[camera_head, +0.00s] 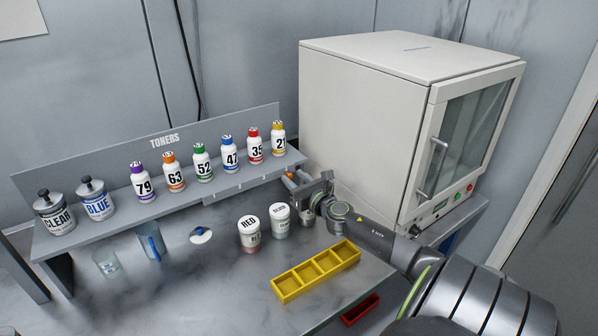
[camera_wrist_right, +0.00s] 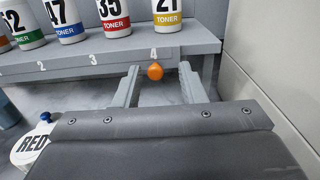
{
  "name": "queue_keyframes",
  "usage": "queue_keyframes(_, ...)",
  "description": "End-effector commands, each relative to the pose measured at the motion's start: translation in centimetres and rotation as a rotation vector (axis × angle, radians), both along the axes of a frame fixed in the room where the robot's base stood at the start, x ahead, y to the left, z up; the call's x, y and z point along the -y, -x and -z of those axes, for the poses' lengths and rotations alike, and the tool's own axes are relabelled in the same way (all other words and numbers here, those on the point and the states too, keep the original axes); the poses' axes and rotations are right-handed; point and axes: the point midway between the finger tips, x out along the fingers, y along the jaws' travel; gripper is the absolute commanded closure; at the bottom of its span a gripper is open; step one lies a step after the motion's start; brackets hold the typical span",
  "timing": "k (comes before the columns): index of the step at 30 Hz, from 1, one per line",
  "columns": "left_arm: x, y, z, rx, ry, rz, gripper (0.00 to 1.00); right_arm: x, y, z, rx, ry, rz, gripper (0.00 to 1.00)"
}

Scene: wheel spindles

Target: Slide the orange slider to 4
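The orange slider knob (camera_wrist_right: 155,71) is a small round ball at the shelf's front edge, just below the label 4 (camera_wrist_right: 153,53). In the head view the orange knob (camera_head: 290,175) shows at the right end of the toner shelf. My right gripper (camera_head: 307,188) is there too, open. In the right wrist view its two fingers stand on either side of the knob, with visible gaps to it. Labels 2 and 3 (camera_wrist_right: 92,60) run leftward along the same edge. My left gripper is not in view.
Toner bottles (camera_head: 228,150) stand on the grey shelf (camera_head: 110,226). White RED jar (camera_head: 249,234) and another jar (camera_head: 280,219) stand left of my right arm. A yellow divided tray (camera_head: 287,290) lies in front. A large beige oven (camera_head: 365,120) stands close behind my arm.

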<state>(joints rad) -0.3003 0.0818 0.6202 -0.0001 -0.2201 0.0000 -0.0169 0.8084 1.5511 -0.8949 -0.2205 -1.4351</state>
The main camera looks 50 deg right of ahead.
Motion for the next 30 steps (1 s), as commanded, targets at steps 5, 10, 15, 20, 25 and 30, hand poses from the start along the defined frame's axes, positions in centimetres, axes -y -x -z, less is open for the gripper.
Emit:
queue_keyframes(5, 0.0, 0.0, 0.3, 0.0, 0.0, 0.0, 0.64, -0.2, 1.0, 0.2, -0.002, 0.003, -0.001, 0.63)
queue_keyframes(10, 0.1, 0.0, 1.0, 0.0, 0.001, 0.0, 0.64, -0.8, 3.4, 0.3, -0.004, 0.003, -0.002, 0.63)
queue_keyframes(15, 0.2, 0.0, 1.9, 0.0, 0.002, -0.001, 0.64, -1.5, 6.3, 0.3, -0.004, 0.003, -0.002, 0.63)
queue_keyframes(20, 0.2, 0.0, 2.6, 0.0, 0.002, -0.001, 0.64, -2.1, 9.0, 0.4, -0.005, 0.003, -0.003, 0.63)
queue_keyframes(25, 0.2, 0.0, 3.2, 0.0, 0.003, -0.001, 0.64, -2.8, 11.7, 0.3, -0.005, 0.003, -0.003, 0.63)
queue_keyframes(30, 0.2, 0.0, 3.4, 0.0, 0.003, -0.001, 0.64, -3.3, 14.2, 0.2, -0.005, 0.002, -0.001, 0.63)
